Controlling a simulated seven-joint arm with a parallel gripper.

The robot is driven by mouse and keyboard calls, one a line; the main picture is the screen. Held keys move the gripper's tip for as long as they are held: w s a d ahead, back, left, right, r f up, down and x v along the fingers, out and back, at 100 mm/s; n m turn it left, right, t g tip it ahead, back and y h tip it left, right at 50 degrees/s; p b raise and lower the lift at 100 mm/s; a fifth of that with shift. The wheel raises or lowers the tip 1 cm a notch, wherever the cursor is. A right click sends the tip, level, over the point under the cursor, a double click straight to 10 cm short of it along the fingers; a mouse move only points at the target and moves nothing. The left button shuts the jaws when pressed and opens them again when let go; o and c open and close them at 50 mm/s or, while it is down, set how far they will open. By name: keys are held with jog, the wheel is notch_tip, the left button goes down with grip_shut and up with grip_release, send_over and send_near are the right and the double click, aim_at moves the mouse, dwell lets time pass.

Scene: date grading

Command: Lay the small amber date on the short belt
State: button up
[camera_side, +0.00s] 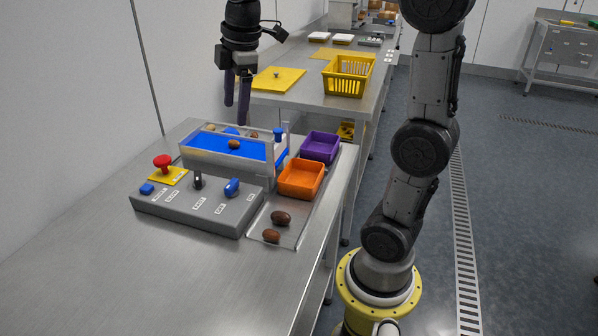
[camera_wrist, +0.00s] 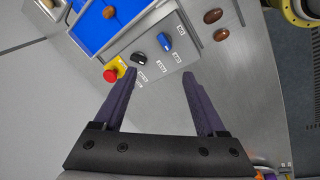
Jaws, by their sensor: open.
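The short blue belt (camera_side: 202,141) runs inside a grey metal frame; it also shows in the wrist view (camera_wrist: 88,35). An amber-brown date (camera_side: 235,145) lies on the belt, also seen in the wrist view (camera_wrist: 109,12). Two darker dates, one dark brown (camera_side: 281,218) and one reddish brown (camera_side: 271,236), lie on a metal tray in front of the orange bin; both show in the wrist view (camera_wrist: 213,16) (camera_wrist: 221,34). Which date is the small amber one is not certain. My gripper (camera_side: 236,108) is open and empty, above the belt's back side, its fingers pointing down.
A grey control box (camera_side: 190,209) with a red button (camera_side: 163,162) and knobs stands before the belt. An orange bin (camera_side: 301,179) and a purple bin (camera_side: 320,147) stand to its right. The front left table (camera_side: 110,265) is clear.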

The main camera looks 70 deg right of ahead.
jog(key=s+a+f+m+t, duration=0.1)
jog(key=s+a+f+m, duration=0.3)
jog(key=s, duration=0.4)
jog(key=s+a+f+m+t, duration=0.2)
jog(key=s+a+f+m, duration=0.2)
jog(key=s, duration=0.5)
jog(key=shift+a+m+y, duration=0.3)
jog(key=shift+a+m, duration=0.2)
jog(key=shift+m, duration=0.5)
